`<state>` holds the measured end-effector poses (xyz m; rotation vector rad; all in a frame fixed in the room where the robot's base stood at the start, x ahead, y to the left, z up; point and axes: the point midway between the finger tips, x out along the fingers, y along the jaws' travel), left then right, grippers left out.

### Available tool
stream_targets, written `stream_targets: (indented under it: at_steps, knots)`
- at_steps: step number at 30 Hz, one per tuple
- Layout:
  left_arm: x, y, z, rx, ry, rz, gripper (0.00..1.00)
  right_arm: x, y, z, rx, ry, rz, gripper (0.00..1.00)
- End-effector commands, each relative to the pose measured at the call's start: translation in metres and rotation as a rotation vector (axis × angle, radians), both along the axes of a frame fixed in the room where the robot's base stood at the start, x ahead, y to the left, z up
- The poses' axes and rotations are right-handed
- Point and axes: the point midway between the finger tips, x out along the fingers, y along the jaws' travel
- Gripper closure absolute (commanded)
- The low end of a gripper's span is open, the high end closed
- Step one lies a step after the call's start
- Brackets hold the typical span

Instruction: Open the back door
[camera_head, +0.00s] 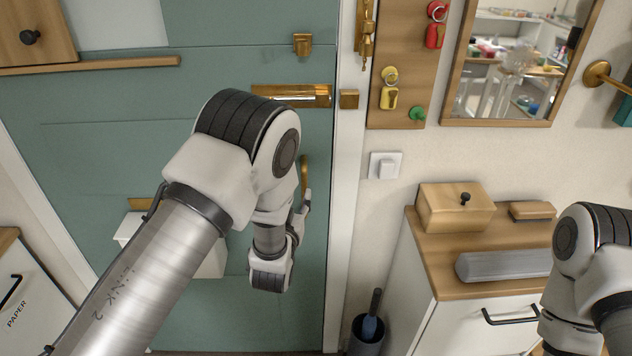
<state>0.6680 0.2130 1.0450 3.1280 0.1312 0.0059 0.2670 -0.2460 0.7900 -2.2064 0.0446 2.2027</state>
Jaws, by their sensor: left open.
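The back door (90,150) is teal with wooden strips and fills the left half of the head view. It looks shut against its white frame (347,200). A brass bolt (300,95) lies across the door's right side, with a brass keeper (348,99) on the frame. Part of a brass handle (304,170) shows below the bolt. My left gripper (301,212) is open, close to the handle's lower part and largely hidden by my wrist. Whether it touches the handle cannot be told. My right arm is at the right edge; its gripper is out of view.
A white box (128,228) is on the door behind my left arm. Right of the door stand a bin (367,338) and a wood-topped cabinet (440,282) with a wooden box (455,208). A key board (398,65), a mirror (520,60) and a light switch (385,166) are on the wall.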

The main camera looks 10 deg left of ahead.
Motion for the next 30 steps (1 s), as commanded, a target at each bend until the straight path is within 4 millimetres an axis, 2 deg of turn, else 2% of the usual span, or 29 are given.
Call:
stream_targets:
  at_steps: [3,7,10,17,18,20,21,30]
  knots:
    - [0.025,0.002,0.004,-0.002,-0.002,0.001,0.59,0.000,0.000,0.012,0.000,0.000,-0.002,0.46]
    - [0.046,0.004,0.002,-0.001,0.000,0.000,0.59,0.000,0.000,0.018,0.000,0.000,-0.003,0.46]
    - [0.054,0.005,0.001,0.000,0.001,0.000,0.59,0.000,0.000,0.019,0.000,0.000,-0.003,0.46]
    - [0.055,0.005,-0.001,0.000,0.002,0.000,0.59,0.000,0.000,0.018,0.000,0.000,-0.002,0.46]
    - [0.055,0.005,-0.001,0.000,0.002,0.000,0.73,0.000,0.000,0.018,0.000,0.000,-0.002,0.46]
    - [0.055,0.005,-0.001,0.000,0.002,0.000,0.94,0.000,0.000,0.018,0.000,0.000,-0.002,0.46]
    - [0.055,0.005,-0.001,0.000,0.002,0.000,1.00,0.000,0.000,0.018,0.000,0.000,-0.002,0.46]
    - [0.054,0.004,0.000,0.000,0.002,-0.003,1.00,0.000,0.000,0.018,0.000,0.000,-0.002,0.46]
